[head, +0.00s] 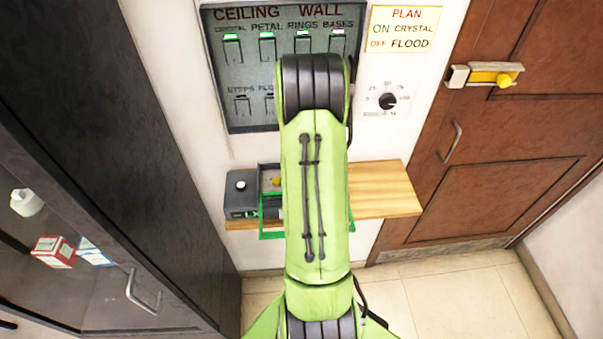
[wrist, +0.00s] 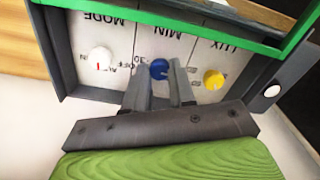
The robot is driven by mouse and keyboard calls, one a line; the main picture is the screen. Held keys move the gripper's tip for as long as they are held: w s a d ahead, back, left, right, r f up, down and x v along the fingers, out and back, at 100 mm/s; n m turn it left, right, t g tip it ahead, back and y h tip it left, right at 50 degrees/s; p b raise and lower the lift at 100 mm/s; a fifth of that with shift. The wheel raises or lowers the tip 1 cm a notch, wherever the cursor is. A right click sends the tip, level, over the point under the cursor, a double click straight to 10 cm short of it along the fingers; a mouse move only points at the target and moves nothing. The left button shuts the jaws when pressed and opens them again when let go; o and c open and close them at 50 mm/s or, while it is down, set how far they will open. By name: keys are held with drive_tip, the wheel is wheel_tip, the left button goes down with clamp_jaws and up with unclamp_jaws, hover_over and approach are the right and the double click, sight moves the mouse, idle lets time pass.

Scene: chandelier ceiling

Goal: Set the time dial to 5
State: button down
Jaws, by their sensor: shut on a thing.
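In the wrist view a dark box holds three dials on a white panel with upside-down lettering. The blue dial (wrist: 159,69) sits in the middle under MIN. My gripper (wrist: 162,72) has its two fingers on either side of this blue dial and is shut on it. The number 30 shows left of the dial; its pointer and its other marks are hidden or too small to read. In the head view my arm covers the gripper and the blue dial.
The white MODE dial (wrist: 101,58) and yellow LUX dial (wrist: 213,79) flank the blue one. A green frame (wrist: 190,24) edges the box. In the head view, a wooden shelf (head: 385,190) carries the box. A wall panel (head: 240,70) and black knob (head: 388,101) are above.

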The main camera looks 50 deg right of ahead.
idle(0.3)
drive_tip(key=c, duration=0.9)
unclamp_jaws()
drive_tip(key=shift+c, duration=0.2)
wheel_tip(320, 180, up, 16)
drive_tip(key=p, duration=0.1)
drive_tip(key=shift+f, duration=0.1)
